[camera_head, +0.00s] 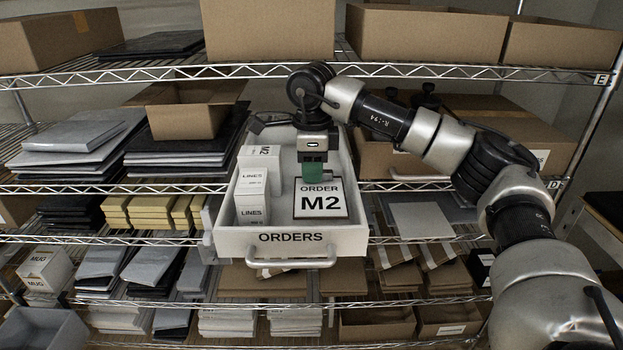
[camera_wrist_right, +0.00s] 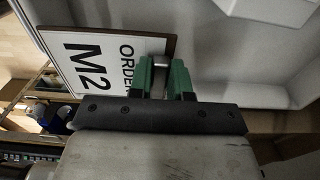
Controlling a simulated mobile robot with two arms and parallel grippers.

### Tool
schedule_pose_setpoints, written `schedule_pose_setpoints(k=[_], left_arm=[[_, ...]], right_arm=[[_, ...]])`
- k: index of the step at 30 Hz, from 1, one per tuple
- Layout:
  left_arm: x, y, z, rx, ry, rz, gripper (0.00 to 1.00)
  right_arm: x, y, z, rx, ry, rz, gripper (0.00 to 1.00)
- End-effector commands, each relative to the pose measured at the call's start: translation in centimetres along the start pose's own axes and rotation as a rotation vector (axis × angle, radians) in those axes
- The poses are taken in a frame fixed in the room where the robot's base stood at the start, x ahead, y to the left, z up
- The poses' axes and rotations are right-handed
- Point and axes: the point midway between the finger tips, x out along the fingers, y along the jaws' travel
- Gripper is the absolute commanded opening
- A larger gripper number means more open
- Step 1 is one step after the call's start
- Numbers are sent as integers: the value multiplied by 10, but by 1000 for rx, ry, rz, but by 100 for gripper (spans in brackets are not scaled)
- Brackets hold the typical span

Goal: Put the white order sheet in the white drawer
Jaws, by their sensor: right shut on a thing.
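The white order sheet (camera_head: 321,199), a dark-edged board marked "ORDER M2", shows upright in the picture within the outline of the open white drawer (camera_head: 290,242). My right gripper (camera_head: 313,168) is shut on the sheet's upper edge with its green fingers. In the right wrist view, the sheet (camera_wrist_right: 95,65) reaches out from the green fingers (camera_wrist_right: 165,75), with the pale drawer wall (camera_wrist_right: 230,60) beyond. I cannot tell whether the sheet touches the drawer bottom. My left gripper is not in view.
The drawer handle (camera_head: 290,263) sticks out in front. Wire shelves (camera_head: 180,73) with cardboard boxes and dark packages surround it. My right arm comes in from the right.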

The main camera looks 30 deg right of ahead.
Motion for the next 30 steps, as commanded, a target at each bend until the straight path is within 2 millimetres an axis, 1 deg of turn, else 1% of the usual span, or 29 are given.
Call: schedule_pose_setpoints(k=[1, 3, 5, 8, 10, 12, 15, 18, 28, 29, 30], left_arm=[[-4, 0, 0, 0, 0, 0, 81], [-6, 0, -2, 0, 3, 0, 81], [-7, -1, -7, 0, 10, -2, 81], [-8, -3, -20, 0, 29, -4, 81], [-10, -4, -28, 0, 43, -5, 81], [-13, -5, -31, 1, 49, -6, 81], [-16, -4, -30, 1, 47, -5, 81], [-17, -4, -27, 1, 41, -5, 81], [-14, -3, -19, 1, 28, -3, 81], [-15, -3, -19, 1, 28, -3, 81], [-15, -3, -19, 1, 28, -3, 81]], right_arm=[[4, -9, -1, 3, 2, 1, 0], [10, -19, -2, 2, 1, 2, 0], [14, -24, -3, 0, 0, 1, 0], [19, -29, -4, -1, 1, 0, 0], [26, -30, -4, -2, 2, 0, 0], [37, -29, -5, -2, 4, 1, 0], [50, -29, -4, -2, 2, 0, 0], [57, -29, -4, -2, 1, -1, 0], [61, -29, -4, -2, 0, -1, 0], [60, -29, -4, -2, 0, -1, 21], [60, -29, -4, -2, 0, -1, 28]])
